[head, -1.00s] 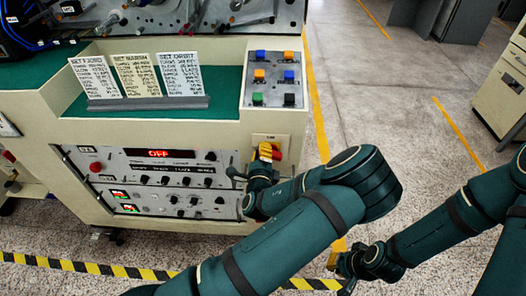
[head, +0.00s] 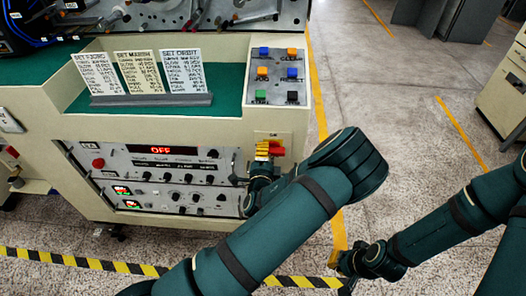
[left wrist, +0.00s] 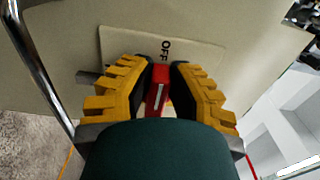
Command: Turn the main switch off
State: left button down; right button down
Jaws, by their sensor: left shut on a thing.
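The main switch has a red handle (head: 277,149) on a pale plate (head: 283,136) at the cabinet's right front edge. In the left wrist view the red handle (left wrist: 160,88) sits between the two yellow-padded fingers of my left gripper (left wrist: 160,92), which is shut on it. A white line on the handle points toward the word OFF on the plate (left wrist: 195,55). In the head view my left gripper (head: 265,157) is at the switch, its fingers partly hiding the handle. My right gripper (head: 346,268) hangs low near the floor, away from the switch; its fingers are unclear.
The cabinet front has a control panel (head: 155,178) with a red OFF display, just left of the switch. Above are a button box (head: 277,76) and several instruction cards (head: 140,72). Striped floor tape (head: 80,262) runs in front. Open floor lies to the right.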

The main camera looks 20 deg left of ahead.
pick_arm(q)
jog(key=c, duration=0.9)
grip_release()
jog(key=shift+w, duration=0.1)
jog(key=v, duration=1.2)
